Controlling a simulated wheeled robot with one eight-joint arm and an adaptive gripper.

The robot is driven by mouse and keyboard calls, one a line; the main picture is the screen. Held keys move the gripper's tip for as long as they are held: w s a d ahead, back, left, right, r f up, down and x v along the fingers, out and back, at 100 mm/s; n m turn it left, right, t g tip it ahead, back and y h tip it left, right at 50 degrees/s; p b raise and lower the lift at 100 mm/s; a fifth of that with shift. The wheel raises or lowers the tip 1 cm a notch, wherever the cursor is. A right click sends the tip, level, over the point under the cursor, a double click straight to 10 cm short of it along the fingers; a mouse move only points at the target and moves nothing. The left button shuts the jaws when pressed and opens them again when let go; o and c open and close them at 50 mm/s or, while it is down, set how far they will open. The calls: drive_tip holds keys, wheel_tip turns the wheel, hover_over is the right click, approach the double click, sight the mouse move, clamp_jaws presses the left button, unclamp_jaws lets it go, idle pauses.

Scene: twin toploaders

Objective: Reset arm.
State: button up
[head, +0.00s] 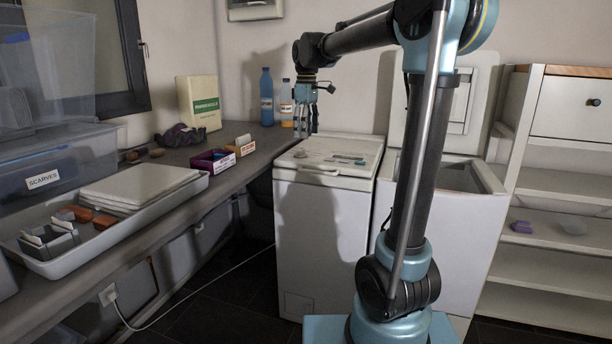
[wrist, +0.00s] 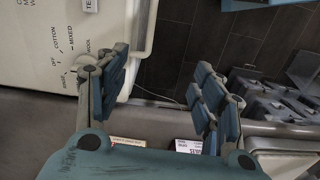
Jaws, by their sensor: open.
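My gripper (head: 306,125) hangs pointing down at the end of my raised arm, above the back left corner of the closed toploader (head: 325,205). In the wrist view my gripper (wrist: 163,82) has its two blue-padded fingers spread apart, with nothing between them. The closed toploader's top with its printed dial words (wrist: 65,50) shows at upper left there. The second toploader (head: 455,215) stands to the right with its lid (head: 462,100) raised; my arm partly hides it.
A counter (head: 205,165) on the left bears a blue bottle (head: 267,97), an orange-filled bottle (head: 286,103), a white carton (head: 200,102), small labelled boxes (head: 213,160) and a tray (head: 105,230). Shelves (head: 555,190) stand at right. A cord (head: 190,300) crosses the dark floor.

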drive_tip(key=s+d+f+m+t, duration=0.1)
drive_tip(key=s+d+f+m, duration=0.5)
drive_tip(key=s+d+f, duration=0.3)
drive_tip(key=s+d+f+m+t, duration=0.1)
drive_tip(key=s+d+f+m, duration=0.6)
drive_tip(key=s+f, duration=1.1)
drive_tip(key=s+d, duration=0.2)
drive_tip(key=s, duration=0.2)
drive_tip(key=shift+s+d, duration=0.25)
drive_tip(key=shift+d, duration=0.1)
drive_tip(key=shift+w+f, duration=0.25)
drive_tip(key=shift+w, duration=0.15)
